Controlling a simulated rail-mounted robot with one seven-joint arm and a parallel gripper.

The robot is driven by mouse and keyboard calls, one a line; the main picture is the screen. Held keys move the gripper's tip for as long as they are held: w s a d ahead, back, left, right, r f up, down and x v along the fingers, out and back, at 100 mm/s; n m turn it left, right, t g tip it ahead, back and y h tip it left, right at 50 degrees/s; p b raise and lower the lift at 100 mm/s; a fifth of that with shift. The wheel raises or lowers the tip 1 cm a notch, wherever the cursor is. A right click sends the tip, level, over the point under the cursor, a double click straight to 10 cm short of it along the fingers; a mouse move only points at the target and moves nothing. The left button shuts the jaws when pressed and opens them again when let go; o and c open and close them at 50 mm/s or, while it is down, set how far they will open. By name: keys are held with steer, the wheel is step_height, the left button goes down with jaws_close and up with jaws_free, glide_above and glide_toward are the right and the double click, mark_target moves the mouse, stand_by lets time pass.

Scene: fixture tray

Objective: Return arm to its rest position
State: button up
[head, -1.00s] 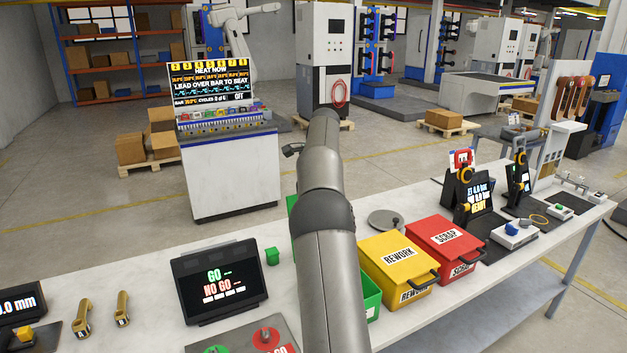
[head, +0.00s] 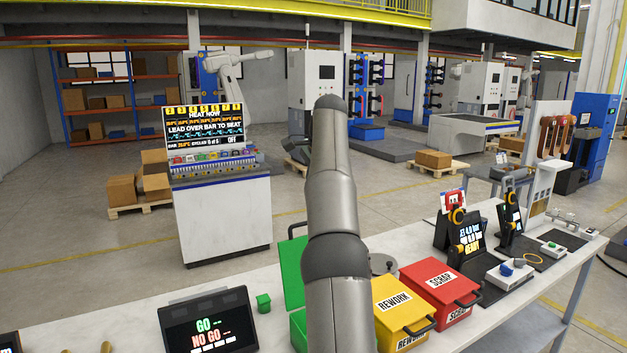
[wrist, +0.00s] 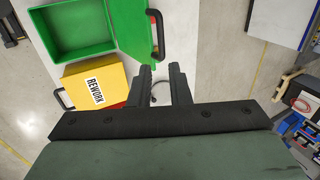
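My arm (head: 335,200) rises through the middle of the head view, over the bench. In the wrist view my gripper (wrist: 160,72) has two dark fingers standing apart, with no object held between them. In the head view the fingers cannot be made out behind the arm. Below my gripper in the wrist view are an open, empty-looking green bin (wrist: 48,42), its raised lid (wrist: 132,22) and the yellow REWORK box (wrist: 110,72). The fingers look apart from these.
A heating station (head: 222,215) stands beyond; open floor lies between.

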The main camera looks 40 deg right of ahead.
steer(key=shift+s+r, duration=0.25)
steer(key=shift+r, duration=0.25)
steer(key=s+a+f+n+g+y+b, duration=0.1)
steer(key=s+a+f+n, duration=0.2)
steer(key=a, duration=0.5)
steer(key=s+a+f+n+b, duration=0.1)
steer(key=s+a+f+n, duration=0.25)
steer(key=a, duration=0.35)
steer(key=s+a+f+n+g+y+b, duration=0.1)
steer(key=s+a+f+n, duration=0.25)
steer(key=a, duration=0.45)
steer(key=s+a+f+n+g, duration=0.1)
steer(key=s+a+f+n, duration=0.4)
steer(key=s+f, duration=0.5)
steer(key=s+a+f+n+h+b, duration=0.1)
steer(key=s+a+f+n, duration=0.4)
steer(key=s+a+f, duration=0.5)
steer(key=s, duration=0.3)
steer(key=shift+s+g, duration=0.15)
steer(key=shift+g, duration=0.25)
